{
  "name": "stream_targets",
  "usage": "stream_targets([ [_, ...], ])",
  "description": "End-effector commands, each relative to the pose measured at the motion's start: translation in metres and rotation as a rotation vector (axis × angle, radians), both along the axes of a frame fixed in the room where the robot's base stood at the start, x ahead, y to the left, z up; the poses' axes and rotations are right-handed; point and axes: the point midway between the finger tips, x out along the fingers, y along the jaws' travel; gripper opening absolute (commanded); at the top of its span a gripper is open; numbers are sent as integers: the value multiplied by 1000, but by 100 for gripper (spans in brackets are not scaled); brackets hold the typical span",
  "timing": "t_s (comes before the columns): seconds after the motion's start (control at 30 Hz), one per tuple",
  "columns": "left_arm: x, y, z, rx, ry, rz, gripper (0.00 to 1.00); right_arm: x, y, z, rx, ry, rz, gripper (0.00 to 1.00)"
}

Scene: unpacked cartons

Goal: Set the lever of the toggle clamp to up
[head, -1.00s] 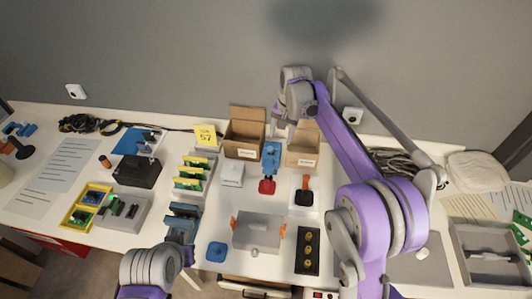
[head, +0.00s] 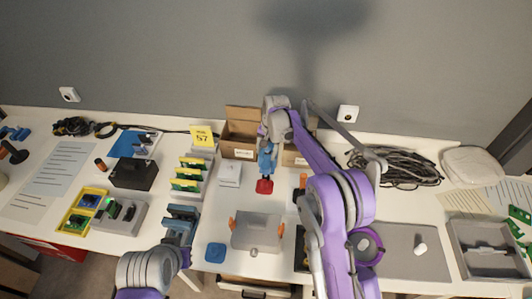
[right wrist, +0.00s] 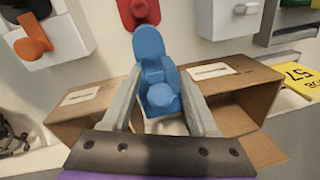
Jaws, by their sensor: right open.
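What I take for the toggle clamp (head: 265,162) is a blue piece with a red end (head: 264,186), standing between two cartons on the table. In the right wrist view the blue part (right wrist: 152,52) is upright and rounded, with the red end (right wrist: 138,12) beyond it. I cannot tell exactly which part is the lever. My right gripper (right wrist: 161,78) is open, with one finger on each side of the blue part; contact is unclear. In the head view the same gripper (head: 268,136) is partly hidden by its arm. My left gripper (head: 180,225) is over the left-front table; its jaws are unclear.
Open cartons (head: 238,148) flank the clamp closely. A white block with an orange knob (right wrist: 35,40) stands near it, and a white box (head: 230,173) is to its left. A grey mat (head: 405,250) is at right.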

Motion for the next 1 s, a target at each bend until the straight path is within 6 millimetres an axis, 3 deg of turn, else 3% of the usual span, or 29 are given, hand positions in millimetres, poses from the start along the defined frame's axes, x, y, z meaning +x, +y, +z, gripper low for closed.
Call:
stream_targets([
  [0.37, 0, 0, 0, 0, 0, 0, 0, 0, 1, -8, 0, 0, 0, 60],
  [0.7, 0, 0, 0, 0, 0, 0, 0, 0, 1, -8, 0, 0, 0, 2],
  [1.0, 0, 0, 0, 0, 0, 0, 0, 0, 1, -8, 0, 0, 0, 0],
])
